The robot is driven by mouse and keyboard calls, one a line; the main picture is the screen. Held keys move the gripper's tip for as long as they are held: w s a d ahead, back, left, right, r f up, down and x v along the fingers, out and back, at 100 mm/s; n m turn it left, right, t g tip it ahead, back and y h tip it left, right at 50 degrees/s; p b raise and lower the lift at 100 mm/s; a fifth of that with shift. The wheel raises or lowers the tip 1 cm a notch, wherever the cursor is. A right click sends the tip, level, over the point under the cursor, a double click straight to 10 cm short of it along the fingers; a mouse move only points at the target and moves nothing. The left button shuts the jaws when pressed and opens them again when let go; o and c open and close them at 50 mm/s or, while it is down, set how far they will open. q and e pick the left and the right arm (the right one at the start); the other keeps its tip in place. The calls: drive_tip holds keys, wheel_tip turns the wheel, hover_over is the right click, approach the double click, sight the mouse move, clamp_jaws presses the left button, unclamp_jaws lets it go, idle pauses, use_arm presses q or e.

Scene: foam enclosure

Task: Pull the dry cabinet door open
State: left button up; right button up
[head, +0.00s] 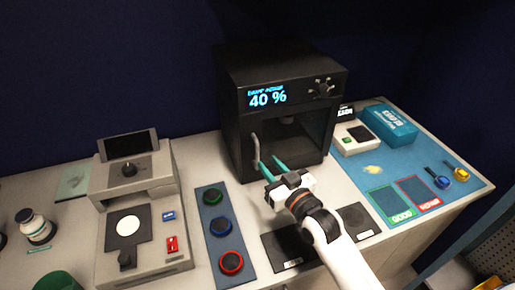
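The dry cabinet (229,110) is a black box at the back centre, with a lit display reading 40 % and a knob on its upper front. Its dark front door (300,140) looks shut, with the dim inside showing through. A pale upright handle (256,153) sits at the door's left edge. My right gripper (272,167) is just in front of the door, right of the handle's lower end. Its two teal fingers are apart, with nothing visible between them. Whether a finger touches the handle is unclear. My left gripper is out of view.
A grey device (143,215) stands left of the cabinet. Dark pads (287,248) lie under my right arm. A teal box (390,126) and a blue mat (412,165) are at the right.

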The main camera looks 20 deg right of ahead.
sight(258, 152)
drive_tip(key=p+x, duration=0.1)
drive_tip(key=x, duration=0.6)
drive_tip(key=shift+s, duration=0.1)
clamp_jaws()
